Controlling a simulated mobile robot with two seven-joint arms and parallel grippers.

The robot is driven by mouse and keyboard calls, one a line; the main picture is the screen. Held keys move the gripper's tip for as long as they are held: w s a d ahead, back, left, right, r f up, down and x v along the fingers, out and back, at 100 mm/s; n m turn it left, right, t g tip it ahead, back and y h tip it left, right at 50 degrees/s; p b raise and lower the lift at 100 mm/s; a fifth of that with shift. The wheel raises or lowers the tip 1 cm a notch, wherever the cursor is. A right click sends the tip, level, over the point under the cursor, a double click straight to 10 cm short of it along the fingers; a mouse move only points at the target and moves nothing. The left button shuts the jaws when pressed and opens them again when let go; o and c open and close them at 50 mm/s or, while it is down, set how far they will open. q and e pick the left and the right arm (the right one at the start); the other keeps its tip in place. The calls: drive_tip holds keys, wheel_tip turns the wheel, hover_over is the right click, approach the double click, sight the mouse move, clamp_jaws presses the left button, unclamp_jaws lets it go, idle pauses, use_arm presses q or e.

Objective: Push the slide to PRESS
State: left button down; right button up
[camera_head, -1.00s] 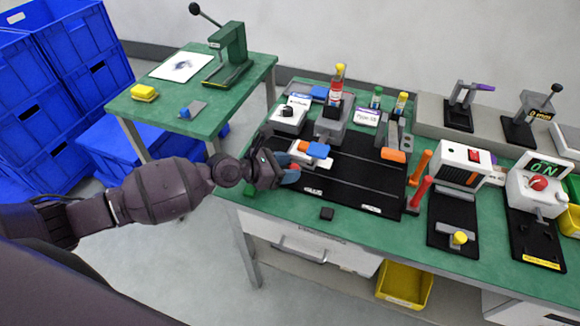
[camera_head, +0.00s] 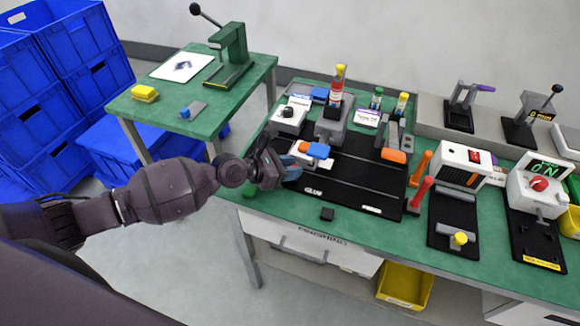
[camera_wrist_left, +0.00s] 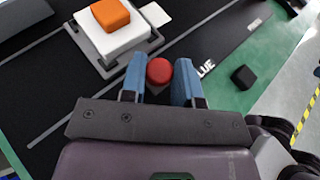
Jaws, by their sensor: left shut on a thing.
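The slide (camera_head: 294,173) is a grey carriage bearing a white block with an orange top, at the left end of a black track plate (camera_head: 345,183). In the left wrist view the white block (camera_wrist_left: 118,38) and its orange top (camera_wrist_left: 110,14) show clearly, on the grey carriage. My left gripper (camera_wrist_left: 160,82) has its blue fingers on both sides of a red round knob (camera_wrist_left: 159,70) beside the carriage and is shut on it. In the head view the left gripper (camera_head: 287,168) is at the track's left end, and its fingers hide the knob. My right gripper is out of view.
A GLUE label lies near the gripper and another white label (camera_head: 371,210) further right. A small black block (camera_head: 327,214) is at the table's front edge. Red and orange upright handles (camera_head: 420,190) stand right of the plate. Glue-like bottles (camera_head: 337,88) stand behind.

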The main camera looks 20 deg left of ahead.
use_arm(q)
drive_tip(key=shift+d+r+p, duration=0.2)
drive_tip(key=shift+d+p, duration=0.1)
drive_tip(key=shift+d, duration=0.05)
drive_tip(key=d+p, duration=0.4)
drive_tip(key=d, duration=0.2)
drive_tip(key=shift+d+r, duration=0.1)
drive_tip(key=shift+d, duration=0.05)
drive_tip(key=shift+s+d+f+p, duration=0.1)
drive_tip(key=shift+d+f+p, duration=0.1)
drive_tip(key=shift+d+p, duration=0.55)
drive_tip(key=shift+d, duration=0.1)
drive_tip(key=c, duration=0.9)
unclamp_jaws()
drive_tip(key=shift+f, duration=0.1)
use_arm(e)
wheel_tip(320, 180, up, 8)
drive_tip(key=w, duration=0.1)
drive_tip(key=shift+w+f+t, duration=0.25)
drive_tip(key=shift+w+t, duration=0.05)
use_arm(q)
drive_tip(key=shift+s, duration=0.1)
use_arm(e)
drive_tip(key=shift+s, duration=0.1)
